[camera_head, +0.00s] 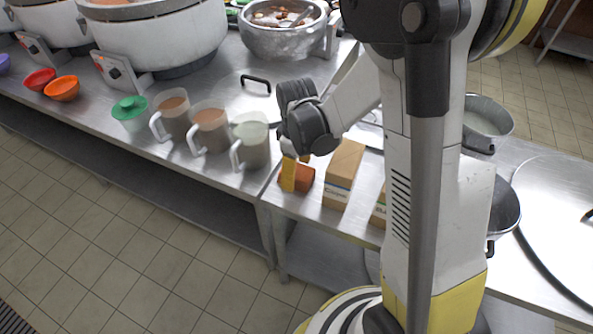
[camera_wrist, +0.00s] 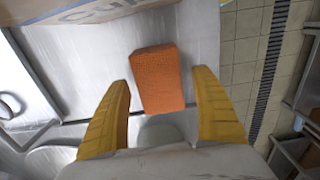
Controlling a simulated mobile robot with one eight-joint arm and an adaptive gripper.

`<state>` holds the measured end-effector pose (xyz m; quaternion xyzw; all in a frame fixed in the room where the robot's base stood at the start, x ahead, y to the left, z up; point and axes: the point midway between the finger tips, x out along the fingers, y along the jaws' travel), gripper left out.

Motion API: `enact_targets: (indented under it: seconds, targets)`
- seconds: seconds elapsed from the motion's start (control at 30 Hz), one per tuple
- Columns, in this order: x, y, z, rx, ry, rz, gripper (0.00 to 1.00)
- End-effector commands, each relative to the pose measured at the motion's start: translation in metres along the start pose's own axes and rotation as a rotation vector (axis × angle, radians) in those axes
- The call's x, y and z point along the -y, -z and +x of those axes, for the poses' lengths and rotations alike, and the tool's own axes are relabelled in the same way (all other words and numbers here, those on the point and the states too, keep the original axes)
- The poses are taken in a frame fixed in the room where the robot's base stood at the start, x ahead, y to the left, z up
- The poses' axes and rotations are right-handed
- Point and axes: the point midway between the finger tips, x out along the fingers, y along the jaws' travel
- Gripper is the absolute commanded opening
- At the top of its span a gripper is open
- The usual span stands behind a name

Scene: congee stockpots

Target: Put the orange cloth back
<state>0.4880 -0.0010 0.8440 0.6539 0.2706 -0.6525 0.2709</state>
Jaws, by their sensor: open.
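The orange cloth (camera_wrist: 157,79) is a small folded-looking block on the bare steel surface in the wrist view. In the head view, the cloth (camera_head: 304,179) lies near the front left corner of the steel table, partly hidden by a yellow finger. My gripper (camera_head: 291,172) points down over it from above. In the wrist view, my gripper (camera_wrist: 163,84) is open, with one yellow finger to each side of the cloth and a visible gap on both sides. I cannot tell the height of the fingertips above the table.
A cardboard box (camera_head: 343,173) stands close to the right of the cloth. Jugs with drinks (camera_head: 250,145) stand on the neighbouring counter at left. A metal pot (camera_head: 487,122) stands at the right. The table's front edge is close to the cloth.

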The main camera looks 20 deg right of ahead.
Motion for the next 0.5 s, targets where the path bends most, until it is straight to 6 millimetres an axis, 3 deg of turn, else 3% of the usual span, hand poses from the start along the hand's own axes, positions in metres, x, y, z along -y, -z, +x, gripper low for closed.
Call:
enact_targets:
  seconds: [0.17, 0.5]
  targets:
    - [0.0, 0.0, -0.011, 0.0, 0.0, 0.0, 0.76]
    - [0.0, 0.0, -0.085, 0.0, 0.0, 0.0, 0.76]
